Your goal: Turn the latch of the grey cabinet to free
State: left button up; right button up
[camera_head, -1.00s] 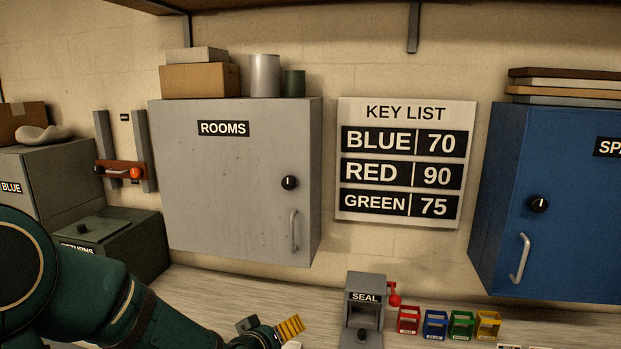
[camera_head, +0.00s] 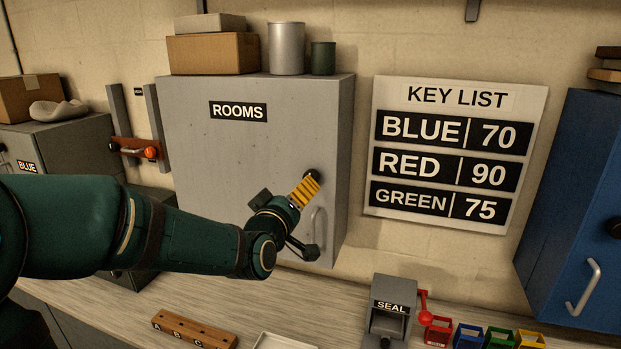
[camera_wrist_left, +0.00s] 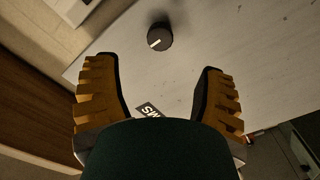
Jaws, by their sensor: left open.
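The grey cabinet (camera_head: 215,150) labelled ROOMS hangs on the wall, its door shut. Its latch (camera_head: 312,175) is a round black knob, partly hidden behind my left gripper in the head view. In the left wrist view the black latch (camera_wrist_left: 159,37) shows whole, with a white mark on its face, ahead of the fingers. My left gripper (camera_head: 308,188) is in front of the door near the latch. In the left wrist view my left gripper (camera_wrist_left: 160,85) is open, with nothing between its yellow fingers. The latch lies beyond the fingertips, apart from them. My right gripper is not in view.
The cabinet's handle (camera_head: 318,228) is just below the latch. A blue cabinet (camera_head: 570,190) stands at the right. The SEAL device (camera_head: 390,310), small coloured bins, and a wooden A B C block (camera_head: 195,329) are on the counter below. Boxes and cans sit on the grey cabinet.

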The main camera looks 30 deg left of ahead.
pick_arm(q)
jog(key=p+x, duration=0.1)
jog(key=x, duration=0.8)
jog(key=shift+w, duration=0.15)
jog(key=c, duration=1.2)
grip_shut()
